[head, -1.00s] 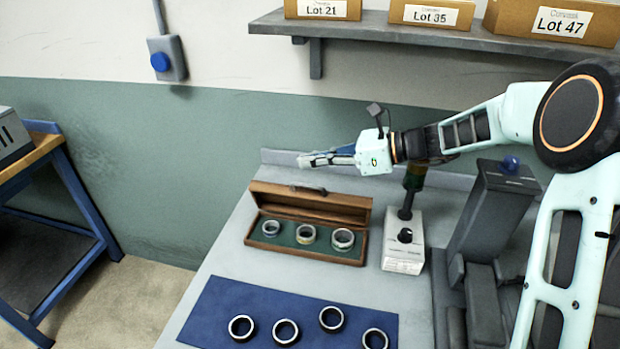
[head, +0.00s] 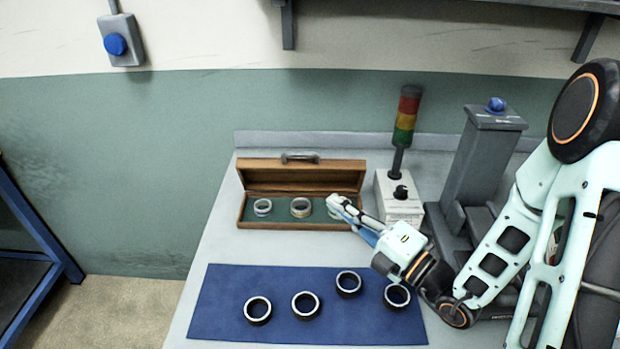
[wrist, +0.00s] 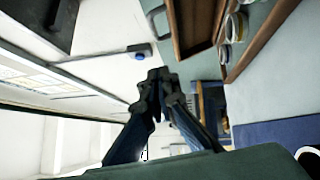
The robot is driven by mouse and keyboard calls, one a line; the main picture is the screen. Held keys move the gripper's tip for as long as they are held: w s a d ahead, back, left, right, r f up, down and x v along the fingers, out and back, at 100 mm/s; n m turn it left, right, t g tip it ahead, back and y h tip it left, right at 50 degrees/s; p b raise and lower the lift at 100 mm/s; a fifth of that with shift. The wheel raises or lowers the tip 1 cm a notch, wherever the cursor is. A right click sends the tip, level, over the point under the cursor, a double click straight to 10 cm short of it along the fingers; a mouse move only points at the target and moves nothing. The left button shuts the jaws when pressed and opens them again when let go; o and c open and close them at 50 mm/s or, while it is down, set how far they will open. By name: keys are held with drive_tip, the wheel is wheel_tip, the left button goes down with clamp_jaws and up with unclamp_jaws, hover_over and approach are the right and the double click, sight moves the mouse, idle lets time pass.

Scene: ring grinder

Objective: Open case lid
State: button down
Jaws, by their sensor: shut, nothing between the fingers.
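The wooden case (head: 242,217) stands on the bench with its lid (head: 305,178) raised at the back and a metal handle (head: 300,158) on the lid's top edge. Inside on green lining are rings: a left one (head: 262,208), a middle one (head: 300,208), and a right one mostly hidden by my gripper. My gripper (head: 335,202) is shut and empty, in front of the case's right end in the head view; I cannot tell whether it touches the case. In the wrist view my gripper (wrist: 158,84) shows closed fingers, with the case (wrist: 262,38) to their upper right.
A blue mat (head: 225,305) with several dark-edged rings lies in front of the case. A white box (head: 398,205) with a signal light (head: 406,115) stands right of the case, and a grey machine (head: 475,165) beyond it. The bench left of the case is narrow.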

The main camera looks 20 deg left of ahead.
sight(307, 155)
drive_tip(key=w+d+p+x, duration=0.1)
drive_tip(key=w+x, duration=0.1)
drive_tip(key=x, duration=1)
drive_tip(key=shift+w+r, duration=0.2)
drive_tip(key=shift+w, duration=0.25)
drive_tip(key=shift+r+p, duration=0.15)
drive_tip(key=shift+p, duration=0.15)
drive_tip(key=p, duration=0.2)
drive_tip(key=w+r+m+p, duration=0.1)
drive_tip(key=p, duration=0.1)
drive_tip(key=shift+w+a+r+h, duration=0.2)
drive_tip(key=shift+w+h, duration=0.1)
drive_tip(key=shift+w, duration=0.05)
drive_tip(key=p, duration=0.1)
drive_tip(key=w+p, duration=0.1)
drive_tip(key=w+m+g+h+p, duration=0.1)
drive_tip(key=shift+a+r, duration=0.25)
drive_tip(key=shift+w+f+p, duration=0.1)
drive_tip(key=shift+w+p, duration=0.2)
drive_tip(key=shift+p, duration=0.1)
drive_tip(key=shift+w+a+f+p, duration=0.1)
drive_tip(key=shift+w+a+p, duration=0.15)
drive_tip(key=shift+w, duration=0.65)
drive_tip(key=shift+w+a+p, duration=0.15)
drive_tip(key=shift+w+a, duration=0.15)
drive_tip(key=shift+w, duration=0.65)
